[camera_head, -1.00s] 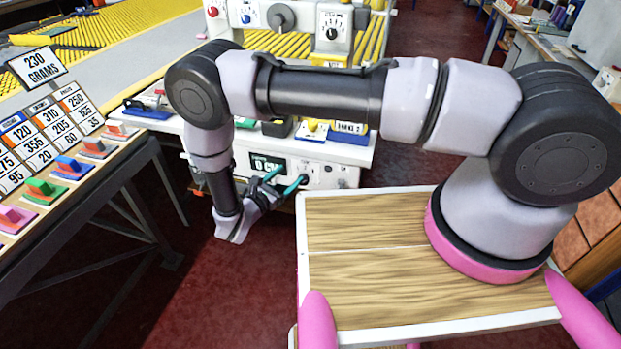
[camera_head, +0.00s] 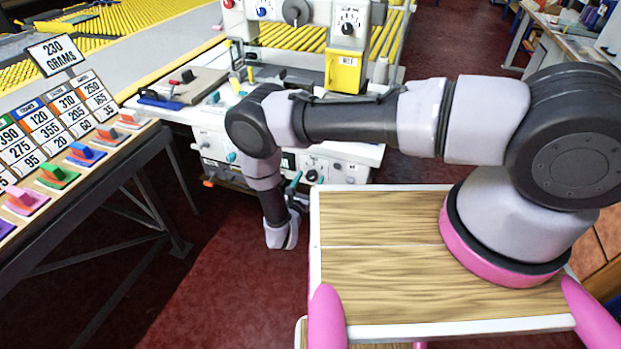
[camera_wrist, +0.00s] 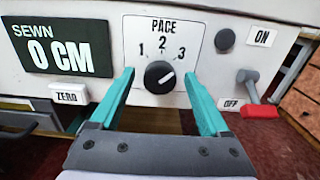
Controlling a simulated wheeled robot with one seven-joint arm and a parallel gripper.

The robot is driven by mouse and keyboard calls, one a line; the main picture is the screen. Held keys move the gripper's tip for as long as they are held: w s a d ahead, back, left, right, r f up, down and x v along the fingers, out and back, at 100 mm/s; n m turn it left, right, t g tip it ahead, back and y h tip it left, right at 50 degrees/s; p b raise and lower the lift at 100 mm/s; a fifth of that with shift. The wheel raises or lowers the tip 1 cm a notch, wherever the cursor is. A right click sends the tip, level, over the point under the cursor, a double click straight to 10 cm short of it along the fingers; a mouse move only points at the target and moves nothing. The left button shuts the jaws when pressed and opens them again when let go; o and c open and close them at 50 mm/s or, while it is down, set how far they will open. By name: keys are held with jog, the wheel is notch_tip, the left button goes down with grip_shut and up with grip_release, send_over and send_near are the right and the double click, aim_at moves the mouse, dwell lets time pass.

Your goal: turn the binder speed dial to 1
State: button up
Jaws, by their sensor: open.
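The speed dial (camera_wrist: 159,75) is a round black knob on a white plate labelled PACE, with 1, 2 and 3 around it. Its white pointer line slants up and right, toward the 3. My gripper (camera_wrist: 159,73) is open, with one teal finger on each side of the knob. I cannot tell whether the fingers touch it. In the head view my gripper (camera_head: 294,183) is low at the machine's front panel, partly hidden by my own arm.
Left of the dial are the SEWN display (camera_wrist: 57,46) reading 0 CM and a ZERO button (camera_wrist: 69,93). On the right are a grey button (camera_wrist: 225,40) and a red-tipped lever (camera_wrist: 258,108) by ON and OFF labels. A sample bench (camera_head: 60,190) stands at the left.

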jog(key=shift+w+d, duration=0.2)
jog(key=shift+w, duration=0.4)
grip_shut()
